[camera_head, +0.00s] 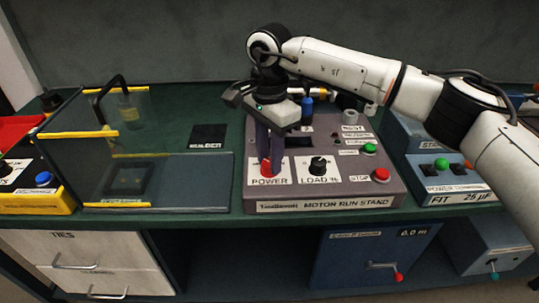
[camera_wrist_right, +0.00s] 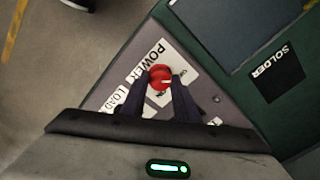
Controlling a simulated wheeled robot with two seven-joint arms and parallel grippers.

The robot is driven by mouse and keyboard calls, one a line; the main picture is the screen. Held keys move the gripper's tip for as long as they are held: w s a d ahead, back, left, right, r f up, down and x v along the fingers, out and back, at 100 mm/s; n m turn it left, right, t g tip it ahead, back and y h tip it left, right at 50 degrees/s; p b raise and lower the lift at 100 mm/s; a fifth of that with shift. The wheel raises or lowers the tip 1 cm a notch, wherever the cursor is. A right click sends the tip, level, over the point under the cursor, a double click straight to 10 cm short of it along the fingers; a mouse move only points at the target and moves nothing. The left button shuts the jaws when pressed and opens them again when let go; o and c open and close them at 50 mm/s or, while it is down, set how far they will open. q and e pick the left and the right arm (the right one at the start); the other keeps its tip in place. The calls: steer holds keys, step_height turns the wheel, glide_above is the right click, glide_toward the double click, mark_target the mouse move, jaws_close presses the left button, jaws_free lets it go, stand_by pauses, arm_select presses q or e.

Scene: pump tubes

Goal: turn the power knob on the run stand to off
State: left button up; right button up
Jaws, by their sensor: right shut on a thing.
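The motor run stand (camera_head: 330,205) is a grey box on the green bench, with labels along its front edge. Its red power knob (camera_head: 266,167) sits at the left of the panel, above the POWER label. The knob also shows in the right wrist view (camera_wrist_right: 160,76), with a light pointer mark on it. My right gripper (camera_head: 270,160) reaches down from above, its dark fingers shut on the power knob; the fingers also show in the wrist view (camera_wrist_right: 160,90). The fingers hide part of the knob's sides. My left gripper is not in view.
A black LOAD knob (camera_head: 318,165) is just right of the power knob. A green button (camera_head: 369,148) and a red stop button (camera_head: 381,174) are farther right. A clear guarded enclosure (camera_head: 95,150) stands left. Another control box (camera_head: 450,180) stands right.

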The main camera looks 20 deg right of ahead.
steer(key=o, duration=1.1)
steer(key=shift+c, duration=0.2)
step_height(320, 180, up, 10)
steer(key=shift+r, duration=0.25)
